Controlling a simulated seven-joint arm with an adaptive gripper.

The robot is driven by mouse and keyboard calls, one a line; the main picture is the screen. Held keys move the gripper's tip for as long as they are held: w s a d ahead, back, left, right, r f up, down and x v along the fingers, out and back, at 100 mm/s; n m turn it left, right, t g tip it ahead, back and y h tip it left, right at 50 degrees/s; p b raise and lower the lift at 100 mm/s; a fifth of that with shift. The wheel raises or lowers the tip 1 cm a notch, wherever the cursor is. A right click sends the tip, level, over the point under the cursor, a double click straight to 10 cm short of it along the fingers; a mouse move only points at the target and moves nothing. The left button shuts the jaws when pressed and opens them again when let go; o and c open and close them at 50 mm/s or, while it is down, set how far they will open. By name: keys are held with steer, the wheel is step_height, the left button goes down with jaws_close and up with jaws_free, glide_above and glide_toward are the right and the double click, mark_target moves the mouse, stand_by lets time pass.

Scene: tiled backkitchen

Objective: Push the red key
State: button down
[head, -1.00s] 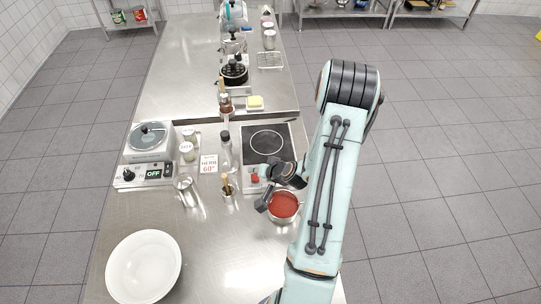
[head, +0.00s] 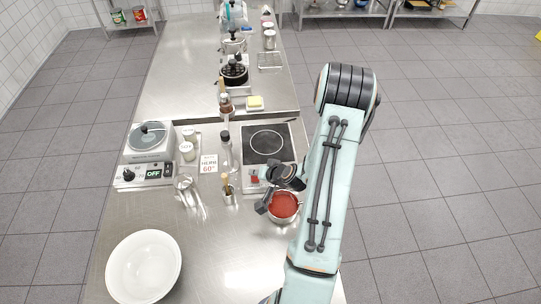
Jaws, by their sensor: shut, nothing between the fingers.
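The red key (head: 255,179) is a small red spot on the front panel of the hob (head: 278,131), at its left end. My gripper (head: 268,178) is shut and empty. It reaches in from the right over the hob's front edge, its tip just to the right of the red key. The key's left part shows clear. Whether the tip touches it is too small to tell. My gripper and wrist hide the right part of the hob's panel.
A pot of red sauce (head: 285,206) stands right below my gripper. A dark bottle (head: 226,152), a small pot with a wooden utensil (head: 228,188) and a sign (head: 208,164) stand left of the hob. A white bowl (head: 144,266) and a scale-like appliance reading OFF (head: 153,173) are further left.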

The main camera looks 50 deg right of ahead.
steer(key=shift+f, duration=0.4)
stand_by(0.3)
steer(key=shift+r, duration=0.9)
steer(key=shift+r, duration=0.1)
steer(key=shift+r, duration=2.9)
